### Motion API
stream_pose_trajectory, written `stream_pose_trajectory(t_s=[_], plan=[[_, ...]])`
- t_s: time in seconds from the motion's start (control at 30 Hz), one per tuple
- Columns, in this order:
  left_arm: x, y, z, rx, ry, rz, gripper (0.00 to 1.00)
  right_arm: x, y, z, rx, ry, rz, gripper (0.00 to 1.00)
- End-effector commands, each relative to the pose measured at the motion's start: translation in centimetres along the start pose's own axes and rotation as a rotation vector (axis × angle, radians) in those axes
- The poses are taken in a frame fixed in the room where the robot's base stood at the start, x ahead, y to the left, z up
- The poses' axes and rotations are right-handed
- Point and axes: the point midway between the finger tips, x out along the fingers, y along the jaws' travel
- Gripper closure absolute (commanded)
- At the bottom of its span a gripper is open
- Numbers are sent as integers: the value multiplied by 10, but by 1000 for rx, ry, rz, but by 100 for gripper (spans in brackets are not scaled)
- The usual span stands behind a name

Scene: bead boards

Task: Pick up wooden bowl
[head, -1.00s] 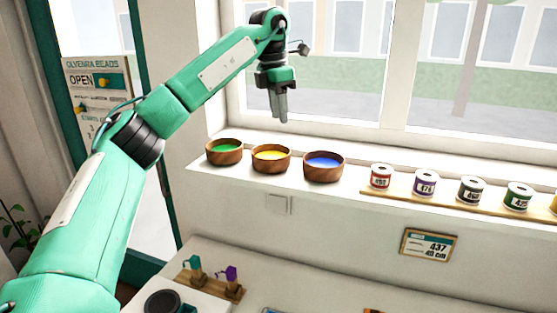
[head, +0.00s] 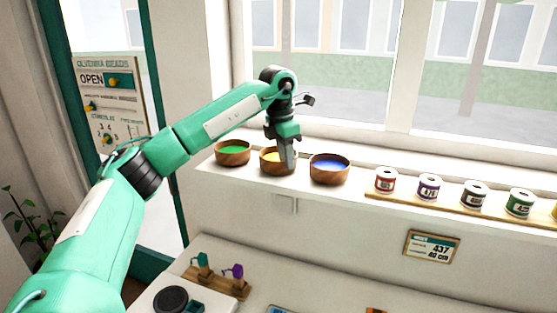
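Three wooden bowls stand in a row on the white window sill: one with green contents (head: 233,153) at the left, one with yellow contents (head: 272,165) in the middle, and one with blue contents (head: 329,170) at the right. My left gripper (head: 286,168) points down at the right side of the middle bowl and hides part of it. I cannot tell whether its fingers touch or straddle the bowl's rim, or how far apart they are. My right gripper is not in view.
Several labelled spools (head: 429,187) stand on a wooden strip right of the bowls. The window is behind the sill. A framed sign (head: 432,247) hangs on the wall below. A lower white counter holds a small wooden stand (head: 217,281) with teal and purple pieces.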

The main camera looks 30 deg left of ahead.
Motion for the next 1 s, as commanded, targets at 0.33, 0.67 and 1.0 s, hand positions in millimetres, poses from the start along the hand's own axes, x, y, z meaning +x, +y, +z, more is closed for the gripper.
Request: stream_pose_trajectory(t_s=[0.33,0.67,1.0], plan=[[20,0,0,0,-1,0,69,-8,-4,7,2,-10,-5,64],[20,0,0,0,-1,0,100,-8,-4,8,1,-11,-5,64],[18,0,1,0,0,-1,100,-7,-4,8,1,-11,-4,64]])
